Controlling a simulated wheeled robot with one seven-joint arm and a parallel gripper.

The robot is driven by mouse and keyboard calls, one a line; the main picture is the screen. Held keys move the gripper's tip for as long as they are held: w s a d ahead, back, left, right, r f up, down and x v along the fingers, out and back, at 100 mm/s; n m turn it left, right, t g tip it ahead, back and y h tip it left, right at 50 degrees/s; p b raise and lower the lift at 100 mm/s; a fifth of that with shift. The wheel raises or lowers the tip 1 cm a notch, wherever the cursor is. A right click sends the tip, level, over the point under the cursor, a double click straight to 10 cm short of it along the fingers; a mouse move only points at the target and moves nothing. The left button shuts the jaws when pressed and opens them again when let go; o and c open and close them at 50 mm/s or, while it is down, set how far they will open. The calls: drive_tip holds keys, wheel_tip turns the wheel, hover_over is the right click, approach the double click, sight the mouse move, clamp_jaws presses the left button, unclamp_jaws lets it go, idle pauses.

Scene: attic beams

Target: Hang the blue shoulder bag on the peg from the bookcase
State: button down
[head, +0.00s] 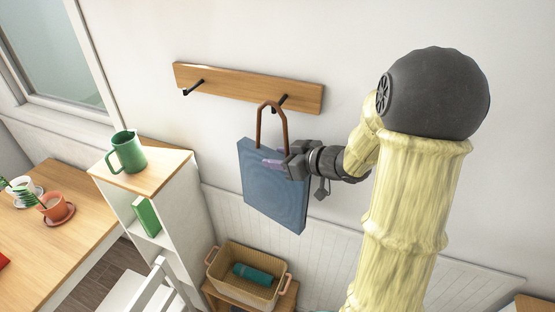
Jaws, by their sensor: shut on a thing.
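The blue shoulder bag (270,195) hangs upright, slightly turned, in front of the wall below a wooden peg rail (230,83). Its brown handle loop (260,125) stands up at the right black peg (281,101) and overlaps it in the picture. I cannot tell whether the loop is around the peg or only in front of it. My gripper (277,162) comes from the right and is shut on the bag near its upper part. The exact grip is partly hidden by the gripper body. The left peg (193,88) is bare.
A table (75,225) with cups is further left. A basket (225,278) holding a teal cylinder (253,273) and a white chair (150,285) are below.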

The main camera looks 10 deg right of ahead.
drive_tip(key=shift+w+d, duration=0.15)
drive_tip(key=shift+w, duration=0.25)
drive_tip(key=shift+w+d+f+p, duration=0.25)
drive_tip(key=shift+w+d+f, duration=0.05)
drive_tip(key=shift+w+d, duration=0.35)
drive_tip(key=shift+w+d+f+p, duration=0.25)
drive_tip(key=shift+w+d, duration=0.3)
drive_tip(key=shift+w, duration=0.2)
drive_tip(key=c, duration=0.6)
unclamp_jaws()
drive_tip(key=shift+c, duration=0.2)
drive_tip(key=b+v, duration=0.3)
drive_tip(key=v, duration=1.4)
drive_tip(key=shift+r+b, duration=0.15)
drive_tip(key=shift+b, duration=0.15)
